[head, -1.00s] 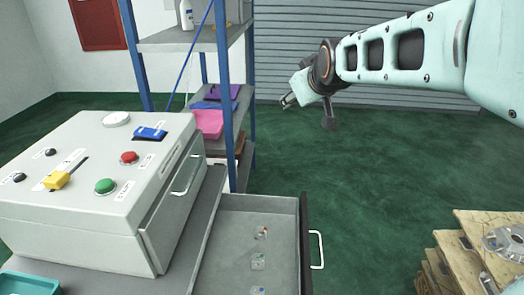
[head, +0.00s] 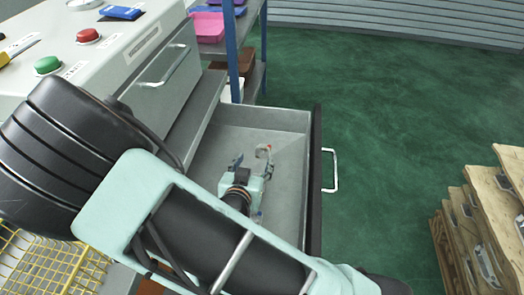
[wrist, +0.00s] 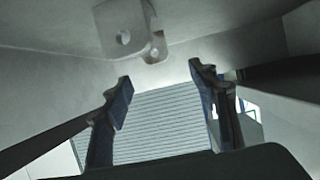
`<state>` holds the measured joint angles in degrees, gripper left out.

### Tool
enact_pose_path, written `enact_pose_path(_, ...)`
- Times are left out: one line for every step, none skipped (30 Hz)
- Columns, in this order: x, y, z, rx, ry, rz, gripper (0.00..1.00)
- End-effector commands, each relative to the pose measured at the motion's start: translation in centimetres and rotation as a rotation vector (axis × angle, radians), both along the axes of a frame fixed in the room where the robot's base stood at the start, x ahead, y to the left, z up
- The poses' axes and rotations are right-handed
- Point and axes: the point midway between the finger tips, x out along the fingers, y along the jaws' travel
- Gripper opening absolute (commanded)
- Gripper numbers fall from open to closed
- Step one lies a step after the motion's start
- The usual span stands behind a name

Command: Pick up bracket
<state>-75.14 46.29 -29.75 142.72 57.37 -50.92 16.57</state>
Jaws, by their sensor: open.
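A small pale grey bracket (head: 264,151) lies on the floor of the open drawer, near its far end. In the wrist view the bracket (wrist: 122,30) shows at the top, with holes through its faces, beyond the fingertips and left of centre. My gripper (head: 252,168) is down inside the drawer, close to the bracket. In the wrist view the fingers of my gripper (wrist: 160,77) are spread apart with nothing between them. My arm hides much of the near part of the drawer and most of the other small parts there.
The open drawer (head: 290,119) has walls around my gripper and a white handle (head: 331,170) on its front. A control box with buttons (head: 140,50) stands at left. A yellow wire basket (head: 50,265) is at lower left, wooden pallets (head: 500,200) at right. Green floor is clear between.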

Motion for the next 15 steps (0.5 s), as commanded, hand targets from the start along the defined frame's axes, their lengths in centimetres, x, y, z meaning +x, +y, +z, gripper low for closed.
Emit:
enact_pose_path(0.5,-0.4,-0.5,-0.004,-0.006,-0.006,0.54)
enact_pose_path(0.9,-0.5,-0.6,-0.004,-0.007,-0.007,0.54)
enact_pose_path(1.5,-0.7,-0.9,-0.004,-0.007,-0.007,0.54)
enact_pose_path(2.0,-0.8,-1.1,-0.004,-0.007,-0.008,0.54)
enact_pose_path(2.4,-0.9,-1.3,-0.003,-0.006,-0.007,0.54)
enact_pose_path(3.0,-1.1,-1.5,-0.003,-0.006,-0.008,0.54)
enact_pose_path(3.4,-1.1,-1.7,-0.003,-0.005,-0.007,0.54)
enact_pose_path(3.7,-1.2,-1.8,-0.002,-0.006,-0.006,0.54)
enact_pose_path(4.1,-1.2,-1.9,-0.002,-0.006,-0.005,0.54)
enact_pose_path(4.3,-1.3,-2.0,-0.002,-0.005,-0.004,0.54)
enact_pose_path(4.5,-1.3,-2.0,-0.003,-0.005,-0.004,0.54)
enact_pose_path(4.6,-1.4,-2.1,-0.003,-0.004,-0.005,0.54)
enact_pose_path(4.8,-1.5,-2.2,-0.003,-0.004,-0.005,0.54)
enact_pose_path(5.0,-1.5,-2.4,-0.003,-0.004,-0.005,0.54)
enact_pose_path(5.4,-1.7,-2.6,-0.004,-0.004,-0.004,0.54)
